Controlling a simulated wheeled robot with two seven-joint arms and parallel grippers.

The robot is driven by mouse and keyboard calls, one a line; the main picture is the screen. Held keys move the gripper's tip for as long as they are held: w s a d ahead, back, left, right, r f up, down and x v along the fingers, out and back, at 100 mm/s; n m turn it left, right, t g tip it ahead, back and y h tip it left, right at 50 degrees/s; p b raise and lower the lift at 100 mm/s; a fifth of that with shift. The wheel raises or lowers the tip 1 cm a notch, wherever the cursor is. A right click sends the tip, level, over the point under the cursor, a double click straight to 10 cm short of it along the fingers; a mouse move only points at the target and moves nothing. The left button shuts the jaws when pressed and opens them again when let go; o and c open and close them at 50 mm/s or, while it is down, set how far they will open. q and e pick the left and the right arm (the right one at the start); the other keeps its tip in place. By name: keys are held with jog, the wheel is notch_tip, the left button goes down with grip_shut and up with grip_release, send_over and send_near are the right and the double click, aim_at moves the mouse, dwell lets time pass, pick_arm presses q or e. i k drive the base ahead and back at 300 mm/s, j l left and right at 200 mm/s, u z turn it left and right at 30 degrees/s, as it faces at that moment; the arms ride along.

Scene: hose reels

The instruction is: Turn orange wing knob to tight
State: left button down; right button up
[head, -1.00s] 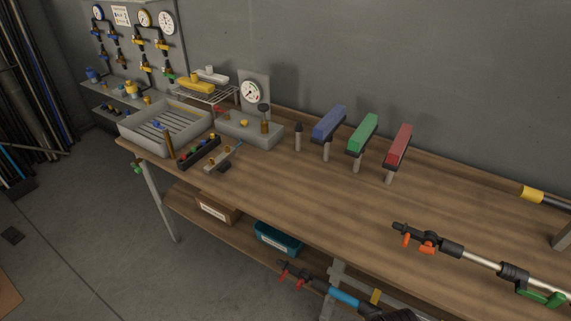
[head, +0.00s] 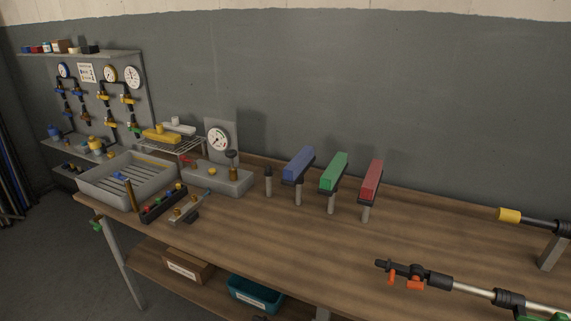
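A pole with a black end fitting lies across the right front of the bench in the head view. Its orange wing knob (head: 415,283) sits at the black collar, with a smaller orange part (head: 391,279) to its left. The silver tube (head: 470,288) runs right to a second black collar (head: 509,299) with a green part (head: 530,318) at the bottom edge. I cannot tell from this distance whether the orange knob is tight or loose. Neither of my grippers is in view.
Blue, green and red blocks (head: 371,180) stand on posts along the wooden bench (head: 300,250). A gauge (head: 218,138), a grey tray (head: 128,181) and small parts are at left. A yellow-ended pole (head: 508,215) is at right. The bench middle is clear.

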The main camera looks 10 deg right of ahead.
aim_at(415, 284)
jog(key=z, duration=1.7)
